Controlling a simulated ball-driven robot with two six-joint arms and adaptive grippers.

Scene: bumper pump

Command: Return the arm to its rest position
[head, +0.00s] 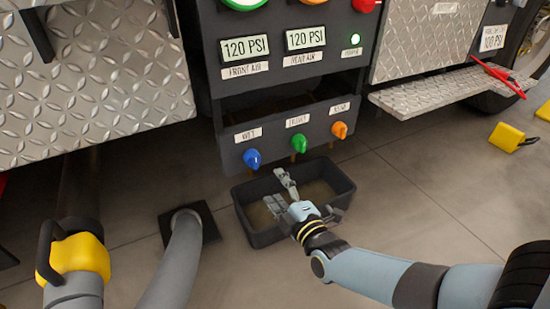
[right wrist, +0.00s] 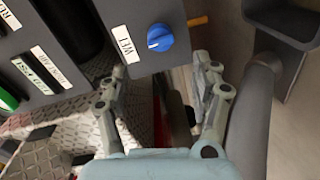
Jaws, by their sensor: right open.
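My right gripper (head: 277,190) is open and empty in the head view, its fingers spread over the black tray (head: 262,239) on the floor, below the valve panel. In the right wrist view the open fingers (right wrist: 157,80) stand apart, with the blue WET knob (right wrist: 160,37) beyond them. No finger visibly touches the knob. In the head view the blue knob (head: 252,158), the green knob (head: 299,143) and the orange knob (head: 340,130) sit in a row on the dark panel. My left gripper is not in view.
Two displays, front (head: 244,49) and rear (head: 306,38), read 120 PSI. A grey hose (head: 178,262) and a yellow-ended fitting (head: 76,257) stand at lower left. A metal step (head: 450,92) juts out at right, near yellow chocks (head: 507,137). The floor at right is mostly clear.

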